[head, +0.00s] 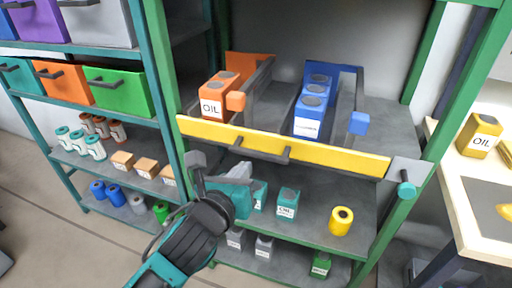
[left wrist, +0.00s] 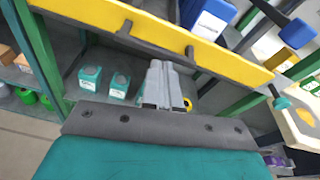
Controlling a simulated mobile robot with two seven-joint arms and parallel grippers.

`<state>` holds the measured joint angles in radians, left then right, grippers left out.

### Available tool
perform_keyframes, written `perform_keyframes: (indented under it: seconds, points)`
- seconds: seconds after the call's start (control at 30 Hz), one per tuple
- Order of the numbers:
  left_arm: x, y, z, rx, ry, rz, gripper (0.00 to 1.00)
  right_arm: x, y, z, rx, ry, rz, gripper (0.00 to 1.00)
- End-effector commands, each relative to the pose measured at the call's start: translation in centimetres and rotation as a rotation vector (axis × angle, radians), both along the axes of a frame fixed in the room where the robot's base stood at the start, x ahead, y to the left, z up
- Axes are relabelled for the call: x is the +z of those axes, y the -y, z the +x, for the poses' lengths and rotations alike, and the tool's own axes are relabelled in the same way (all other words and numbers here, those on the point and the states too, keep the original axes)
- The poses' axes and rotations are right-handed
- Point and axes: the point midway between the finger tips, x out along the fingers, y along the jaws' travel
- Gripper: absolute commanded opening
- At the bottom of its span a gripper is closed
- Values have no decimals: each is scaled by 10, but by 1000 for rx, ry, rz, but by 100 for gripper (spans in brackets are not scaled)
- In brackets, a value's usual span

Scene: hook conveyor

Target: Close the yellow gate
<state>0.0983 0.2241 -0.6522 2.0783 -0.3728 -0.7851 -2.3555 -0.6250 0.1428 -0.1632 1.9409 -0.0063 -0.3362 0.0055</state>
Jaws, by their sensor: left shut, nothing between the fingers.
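The yellow gate (head: 335,158) is a long bar across the front of the upper shelf, running from the left post to a grey plate (head: 408,172) with a teal knob at the right post. Its right end appears to meet or overlap that plate; I cannot tell if it is latched. A dark handle (head: 263,152) is on its front, and the gate also shows in the left wrist view (left wrist: 215,58). My left gripper (head: 242,170) is shut and empty, just below the handle. Its grey fingers (left wrist: 160,72) point toward the gate, with no clear contact visible. My right gripper is not in view.
Behind the gate stand orange oil cans (head: 218,96) and blue cans (head: 312,105) in lanes. Below are teal cans (head: 287,203) and a yellow roll (head: 341,221). Bins and small goods fill the left rack. A table (head: 485,205) with a yellow oil can (head: 479,136) is at right.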

Motion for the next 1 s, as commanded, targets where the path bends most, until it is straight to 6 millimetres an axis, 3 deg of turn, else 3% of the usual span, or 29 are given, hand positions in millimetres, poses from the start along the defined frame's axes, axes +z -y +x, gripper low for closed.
perform_keyframes:
  seconds: [0.1, 0.27, 0.7, 1.0]
  points:
    - [9, 4, 3, -30, 67, 131, 0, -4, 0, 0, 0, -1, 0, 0]
    - [12, 7, 9, -39, 91, 184, 0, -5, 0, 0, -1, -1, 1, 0]
    - [-2, 28, 73, -37, 87, 179, 0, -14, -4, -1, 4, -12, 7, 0]
    - [-6, 36, 95, -39, 89, 179, 0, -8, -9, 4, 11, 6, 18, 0]
